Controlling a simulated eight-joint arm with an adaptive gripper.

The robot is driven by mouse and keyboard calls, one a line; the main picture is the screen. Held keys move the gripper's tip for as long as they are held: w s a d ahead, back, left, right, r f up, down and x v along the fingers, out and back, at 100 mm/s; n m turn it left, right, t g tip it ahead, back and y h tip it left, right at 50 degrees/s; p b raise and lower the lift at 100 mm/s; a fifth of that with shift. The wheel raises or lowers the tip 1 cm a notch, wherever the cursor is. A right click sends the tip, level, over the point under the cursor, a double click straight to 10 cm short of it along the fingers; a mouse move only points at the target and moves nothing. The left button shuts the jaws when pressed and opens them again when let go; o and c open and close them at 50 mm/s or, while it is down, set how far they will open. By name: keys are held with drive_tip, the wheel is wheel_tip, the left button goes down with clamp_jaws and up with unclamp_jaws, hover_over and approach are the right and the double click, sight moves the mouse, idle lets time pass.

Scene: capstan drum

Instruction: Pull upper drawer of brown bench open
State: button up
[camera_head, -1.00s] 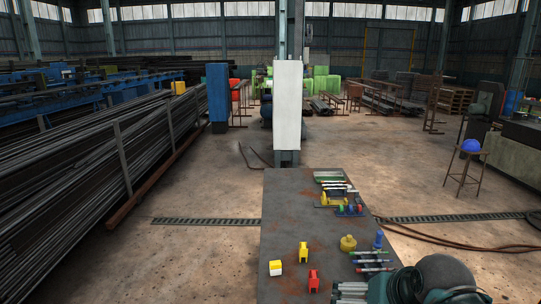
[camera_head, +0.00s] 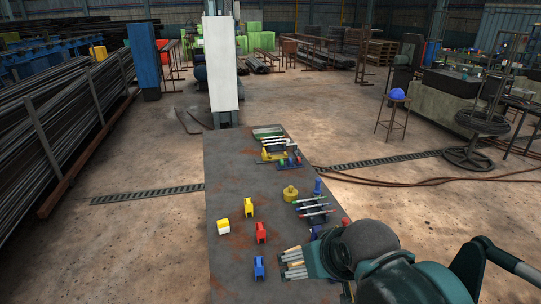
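A long dark bench top (camera_head: 230,180) with rust-brown patches runs away from me in the middle of the head view. It may be the brown bench, but I cannot tell for sure. No drawer front or handle shows; the bench's sides and front are out of sight. My gripper (camera_head: 292,262), with pale grey fingers on a teal body, is over the near right part of the bench top. I see no drawer in its grip. The fingers are too small and overlapped to tell whether they are open or shut.
On the bench are yellow-white (camera_head: 223,227), yellow (camera_head: 249,207), red (camera_head: 261,232) and blue (camera_head: 259,267) blocks, a yellow knob-like piece (camera_head: 290,193), and pen-like rods (camera_head: 312,206). A white-faced column (camera_head: 220,65) stands beyond. Open floor (camera_head: 140,240) lies left.

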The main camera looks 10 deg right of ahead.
drive_tip(key=shift+r, duration=0.15)
drive_tip(key=c, duration=1.1)
drive_tip(key=shift+r, duration=0.6)
drive_tip(key=c, duration=0.6)
drive_tip(key=shift+o, duration=0.2)
drive_tip(key=w+d+r+g, duration=0.3)
drive_tip(key=w+d+r, duration=0.5)
drive_tip(key=w+r, duration=0.25)
drive_tip(key=w+d+g, duration=0.1)
drive_tip(key=w+d, duration=0.8)
drive_tip(key=w+d+f+g+y, duration=0.15)
drive_tip(key=w+d, duration=0.25)
drive_tip(key=d, duration=0.4)
drive_tip(key=w+d+f+g+b, duration=0.1)
drive_tip(key=w+d+f, duration=0.25)
drive_tip(key=d, duration=0.35)
drive_tip(key=w+d+f+g+y, duration=0.15)
drive_tip(key=w+d, duration=0.25)
drive_tip(key=d, duration=0.4)
wheel_tip(320, 180, down, 34)
drive_tip(key=shift+t+h, duration=0.4)
